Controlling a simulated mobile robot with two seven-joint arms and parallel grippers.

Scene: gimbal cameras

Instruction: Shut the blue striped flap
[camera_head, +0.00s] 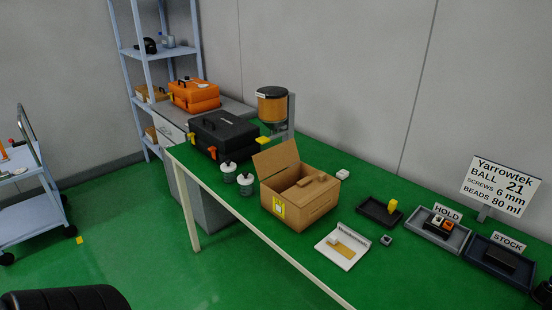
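An open cardboard box (301,208) stands on the green-topped table. One flap (277,157) stands up at its back left side, tilted outward. Other flap parts (304,187) lie low across the opening. No blue stripes can be made out on any flap from here. Neither of my grippers can be recognised in the view.
Two white-lidded jars (245,183) and a black toolbox (224,135) stand left of the box. A white sheet or tray (343,249) lies in front right. Dark trays (380,211) and a sign (501,186) are farther right. An amber dispenser (272,106) stands behind.

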